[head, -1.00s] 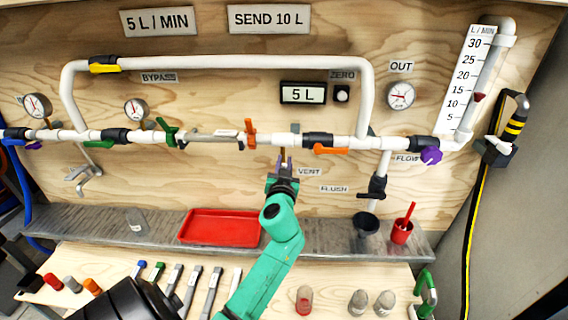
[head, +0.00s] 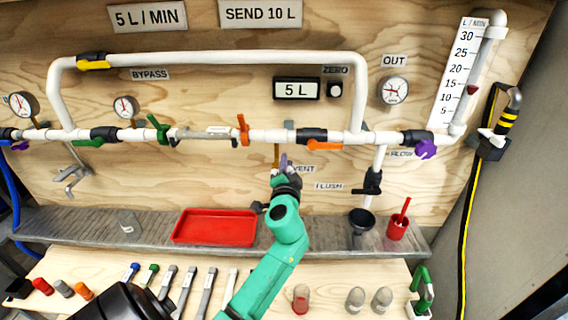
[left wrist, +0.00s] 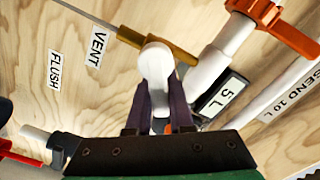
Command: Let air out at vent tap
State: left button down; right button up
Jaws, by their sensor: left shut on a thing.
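The vent tap shows as a brass stem (head: 276,154) hanging below the white main pipe, beside the VENT label (head: 303,169). In the left wrist view the brass stem (left wrist: 178,50) runs slantwise behind a pale rounded tap handle (left wrist: 155,65). My left gripper (head: 284,162) is at the tap, just right of the stem in the head view. Its purple fingers (left wrist: 158,100) are shut on the pale handle, one on each side.
The main pipe (head: 270,136) with coloured valve handles runs just above my gripper. The display (head: 297,89) reads 5 L. Below are a red tray (head: 215,228), a black funnel cup (head: 362,222) and a red cup (head: 397,230). The FLUSH tap (head: 373,182) is to the right.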

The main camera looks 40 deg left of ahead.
pick_arm(q)
jog(key=shift+w+d+f+m, duration=0.1)
jog(key=shift+f+m, duration=0.25)
jog(key=shift+m, duration=0.8)
jog(key=shift+d+f+m, duration=0.1)
jog(key=shift+f+m, duration=0.3)
jog(key=shift+m, duration=0.7)
jog(key=shift+w+f+m, duration=0.1)
jog(key=shift+f+m, duration=0.25)
jog(key=shift+m, duration=0.8)
jog(key=c, duration=0.8)
grip_release()
jog(key=b+v, duration=0.3)
jog(key=v, duration=1.1)
jog(key=shift+s+d, duration=0.2)
jog(key=shift+s, duration=0.05)
